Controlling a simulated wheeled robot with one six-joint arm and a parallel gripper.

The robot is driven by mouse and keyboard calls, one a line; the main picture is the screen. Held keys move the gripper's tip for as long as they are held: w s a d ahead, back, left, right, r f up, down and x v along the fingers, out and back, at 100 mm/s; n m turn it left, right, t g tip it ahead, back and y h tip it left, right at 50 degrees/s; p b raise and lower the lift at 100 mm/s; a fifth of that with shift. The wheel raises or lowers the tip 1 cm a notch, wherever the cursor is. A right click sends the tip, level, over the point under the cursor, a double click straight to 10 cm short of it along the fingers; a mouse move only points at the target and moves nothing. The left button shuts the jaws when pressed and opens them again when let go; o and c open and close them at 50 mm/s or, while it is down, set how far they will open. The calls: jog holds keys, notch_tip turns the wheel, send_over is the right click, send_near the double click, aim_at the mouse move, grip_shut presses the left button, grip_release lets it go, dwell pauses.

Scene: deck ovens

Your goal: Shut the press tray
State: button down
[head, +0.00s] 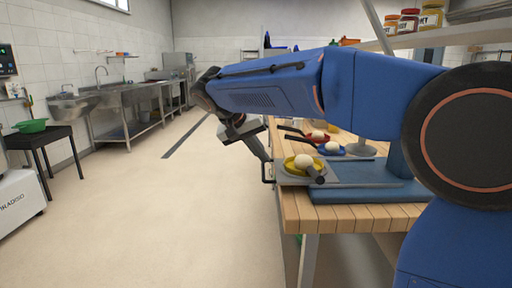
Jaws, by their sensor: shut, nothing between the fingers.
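The press tray (288,178) is a grey plate that sticks out to the left from a blue press (365,194) on the wooden table. A yellow dish (291,168) with a pale dough ball (303,161) sits on it. A thin dark handle (264,174) shows at the tray's left end. My gripper (267,159) points down at the tray's left end, close to the handle. It is shut and looks empty. I cannot tell whether it touches the handle. My arm hides the upper part of the press.
Behind the tray, a blue dish (327,152) and a red dish (318,139) hold pale balls on the wooden table (350,217). Jars (409,20) stand on a shelf at upper right. A black table with a green bowl (31,126) stands at left. The floor between is clear.

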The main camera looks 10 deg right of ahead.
aim_at(296, 161)
jog(key=shift+x, duration=1.45)
jog(key=d, duration=0.3)
jog(key=s+d, duration=0.1)
jog(key=d, duration=0.1)
jog(key=s+d, duration=0.1)
jog(key=d, duration=0.2)
jog(key=shift+s+d, duration=0.2)
jog(key=shift+d, duration=0.1)
